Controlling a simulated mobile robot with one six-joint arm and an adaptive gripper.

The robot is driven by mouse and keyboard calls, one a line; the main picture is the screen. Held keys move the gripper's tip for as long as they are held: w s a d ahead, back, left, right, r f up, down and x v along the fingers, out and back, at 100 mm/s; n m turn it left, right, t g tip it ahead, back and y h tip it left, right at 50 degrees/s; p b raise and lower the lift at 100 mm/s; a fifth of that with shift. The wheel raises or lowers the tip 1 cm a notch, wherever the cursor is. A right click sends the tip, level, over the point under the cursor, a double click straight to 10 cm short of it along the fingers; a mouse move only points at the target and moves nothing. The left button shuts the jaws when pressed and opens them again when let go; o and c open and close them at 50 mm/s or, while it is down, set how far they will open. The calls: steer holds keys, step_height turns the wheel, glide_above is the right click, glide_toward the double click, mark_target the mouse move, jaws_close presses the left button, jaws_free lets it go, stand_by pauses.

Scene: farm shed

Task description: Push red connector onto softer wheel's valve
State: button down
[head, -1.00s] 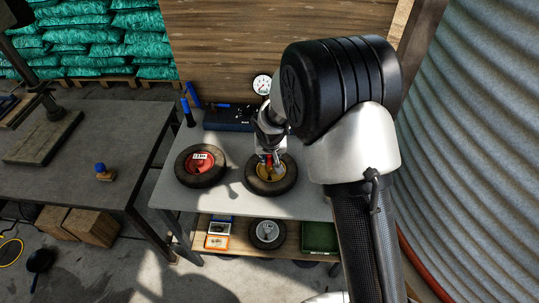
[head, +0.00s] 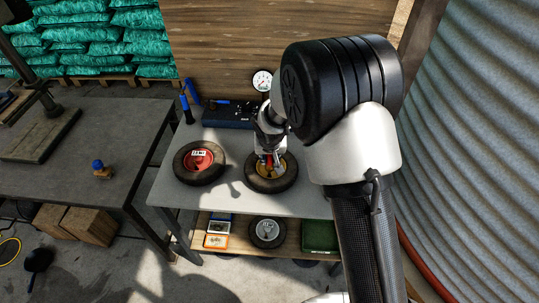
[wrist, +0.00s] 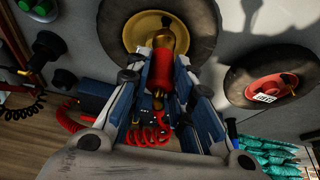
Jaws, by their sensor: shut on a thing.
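My gripper (wrist: 161,84) is shut on the red connector (wrist: 161,68), which lies between its blue-grey fingers in the wrist view. In the head view my gripper (head: 269,158) is over the wheel with the yellow hub (head: 287,184). The connector's brass-coloured end points at this hub in the wrist view; whether it touches or sits on a valve I cannot tell. The wheel with the red hub (head: 181,165) lies to the left on the same table and bears a small white label (head: 199,154). Which tyre is softer does not show clearly.
A red coiled hose (wrist: 150,136) hangs behind my fingers. A dark blue box (head: 226,115) and a round gauge (head: 262,80) stand at the back of the grey table (head: 222,202). A spare wheel (head: 267,232) and a green crate (head: 319,236) are on the lower shelf.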

steer(key=shift+f+b, duration=0.95)
steer(key=shift+b, duration=0.3)
stand_by(0.8)
steer(key=c, duration=1.3)
jaws_free()
steer(key=o, duration=0.5)
steer(key=shift+o, duration=0.2)
steer(key=shift+r, duration=0.15)
steer(key=shift+r+p, duration=2.8)
steer(key=shift+r, duration=1.15)
